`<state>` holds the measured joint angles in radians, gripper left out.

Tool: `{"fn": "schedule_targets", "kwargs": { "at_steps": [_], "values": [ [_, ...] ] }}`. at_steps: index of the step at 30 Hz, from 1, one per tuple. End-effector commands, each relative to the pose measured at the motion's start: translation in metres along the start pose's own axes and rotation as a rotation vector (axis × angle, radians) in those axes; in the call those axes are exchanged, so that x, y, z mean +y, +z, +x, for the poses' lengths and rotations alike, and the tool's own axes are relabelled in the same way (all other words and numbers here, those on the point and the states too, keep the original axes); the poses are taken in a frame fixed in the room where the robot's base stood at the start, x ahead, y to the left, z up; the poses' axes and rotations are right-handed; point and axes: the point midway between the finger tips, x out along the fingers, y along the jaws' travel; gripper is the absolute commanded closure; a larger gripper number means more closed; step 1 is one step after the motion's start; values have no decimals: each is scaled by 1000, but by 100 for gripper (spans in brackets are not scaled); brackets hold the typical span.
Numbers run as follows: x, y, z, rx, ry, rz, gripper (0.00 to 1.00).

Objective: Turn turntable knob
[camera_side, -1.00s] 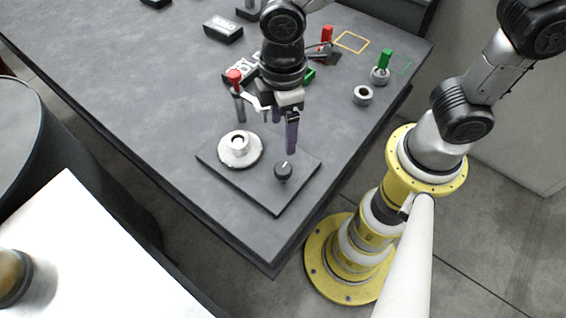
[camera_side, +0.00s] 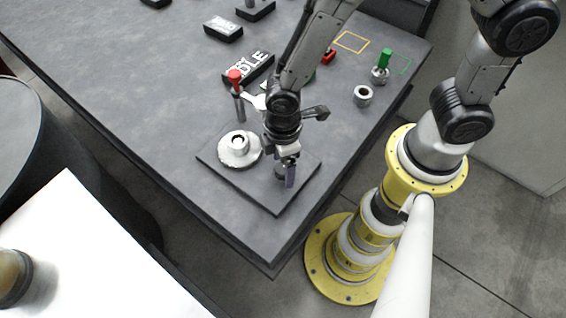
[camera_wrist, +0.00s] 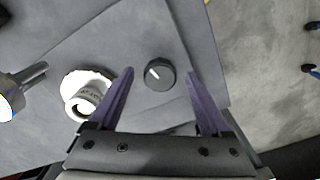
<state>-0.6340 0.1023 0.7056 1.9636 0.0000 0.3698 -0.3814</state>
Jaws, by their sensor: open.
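The turntable base (camera_side: 265,198) is a flat dark square plate near the table's front corner. Its white round platter (camera_side: 227,158) carries a white ring-shaped part (camera_side: 239,143); they also show at the left in the wrist view (camera_wrist: 88,98). The black knob (camera_wrist: 160,74) has a white pointer line that points to the upper left in the wrist view. My gripper (camera_wrist: 160,92) is open, with one purple finger on each side of the knob in that view. In the side view my gripper (camera_side: 286,176) is low over the knob, which it mostly hides. I cannot tell whether the fingers touch it.
A red-topped post (camera_side: 236,80) stands behind the platter. Black lettered blocks (camera_side: 223,29) lie farther back. A grey ring (camera_side: 363,95) and a green-topped part (camera_side: 382,66) stand at the right. The table edge is close to the plate.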

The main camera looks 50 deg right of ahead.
Motion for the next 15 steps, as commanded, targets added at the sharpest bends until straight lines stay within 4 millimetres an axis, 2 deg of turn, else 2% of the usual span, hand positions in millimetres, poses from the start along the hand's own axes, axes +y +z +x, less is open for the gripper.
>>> {"fn": "schedule_targets", "kwargs": {
  "at_steps": [9,15],
  "values": [
    [0,0,2,0,0,0,18],
    [0,0,2,0,0,0,54]
  ]
}}
